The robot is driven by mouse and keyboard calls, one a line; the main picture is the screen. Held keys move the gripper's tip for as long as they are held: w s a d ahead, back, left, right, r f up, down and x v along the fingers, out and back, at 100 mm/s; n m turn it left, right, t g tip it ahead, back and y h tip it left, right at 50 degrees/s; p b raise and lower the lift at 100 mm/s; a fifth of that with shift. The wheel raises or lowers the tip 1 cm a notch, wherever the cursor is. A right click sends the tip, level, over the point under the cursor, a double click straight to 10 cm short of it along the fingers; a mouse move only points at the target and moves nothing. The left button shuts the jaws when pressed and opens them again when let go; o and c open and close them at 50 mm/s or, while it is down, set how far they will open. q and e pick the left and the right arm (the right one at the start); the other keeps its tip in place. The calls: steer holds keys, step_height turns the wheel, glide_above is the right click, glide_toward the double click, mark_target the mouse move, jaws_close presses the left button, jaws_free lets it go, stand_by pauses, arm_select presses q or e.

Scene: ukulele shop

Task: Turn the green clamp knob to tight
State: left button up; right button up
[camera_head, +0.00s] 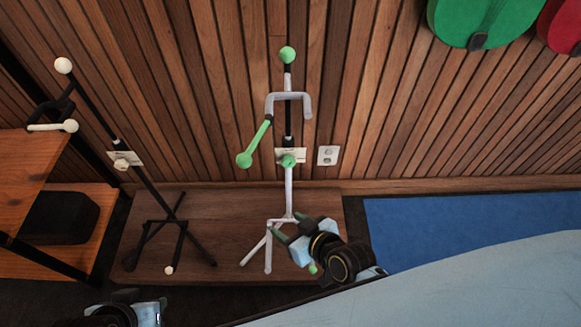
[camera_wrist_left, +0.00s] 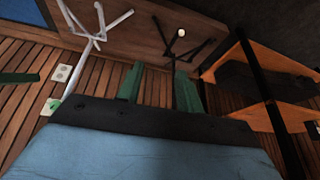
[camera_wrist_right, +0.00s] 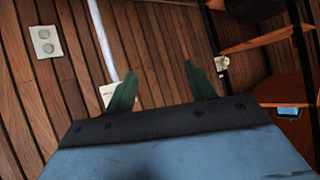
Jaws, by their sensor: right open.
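The green clamp knob (camera_head: 288,160) sits partway up the pole of the middle stand (camera_head: 289,195), in front of a small white card (camera_head: 299,154). What appears to be the same knob shows at the left in the left wrist view (camera_wrist_left: 53,106). My right gripper (camera_head: 294,253) is open and empty, low by the stand's legs and apart from the knob. Its fingers show spread in the right wrist view (camera_wrist_right: 160,88), where one finger partly covers the card and the knob cannot be made out. My left gripper (camera_wrist_left: 158,88) is open and empty; its fingers are out of the head view.
A black stand with white knobs (camera_head: 145,180) is at the left, beside a wooden shelf (camera_head: 25,165). The middle stand has a grey yoke (camera_head: 305,98) and a green-ended arm (camera_head: 256,140) sticking out left. An outlet (camera_head: 328,155) is on the slatted wall; a blue mat (camera_head: 450,220) lies right.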

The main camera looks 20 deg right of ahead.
steer(key=w+a+m+t+h, duration=0.2)
steer(key=w+m+t, duration=0.1)
steer(key=w+t, duration=0.2)
steer(key=m+t+h+b, duration=0.2)
steer(key=m+h+b, duration=0.2)
steer(key=h, duration=0.4)
glide_toward(288, 165)
steer(key=w, duration=0.3)
steer(key=b+x, duration=0.1)
steer(key=x, duration=0.2)
steer(key=d+b+x, duration=0.1)
steer(key=x, duration=0.1)
steer(key=shift+w+d+f, duration=0.1)
steer(key=shift+w+f, duration=0.05)
steer(key=shift+w, duration=0.05)
arm_select(q)
steer(key=w+d+r+t+h, duration=0.2)
steer(key=w+d+r+t, duration=0.1)
steer(key=w+r+t, duration=0.2)
steer(key=w+d+r+t+h, duration=0.3)
steer(key=r+t, duration=0.6)
steer(key=r, duration=0.5)
steer(key=shift+w+d+m, duration=0.4)
steer(key=shift+w+d, duration=0.3)
steer(key=shift+w, duration=0.7)
arm_select(e)
steer(key=shift+w+d, duration=0.1)
steer(key=shift+w, duration=0.25)
steer(key=shift+c, duration=0.3)
steer(key=c, duration=0.9)
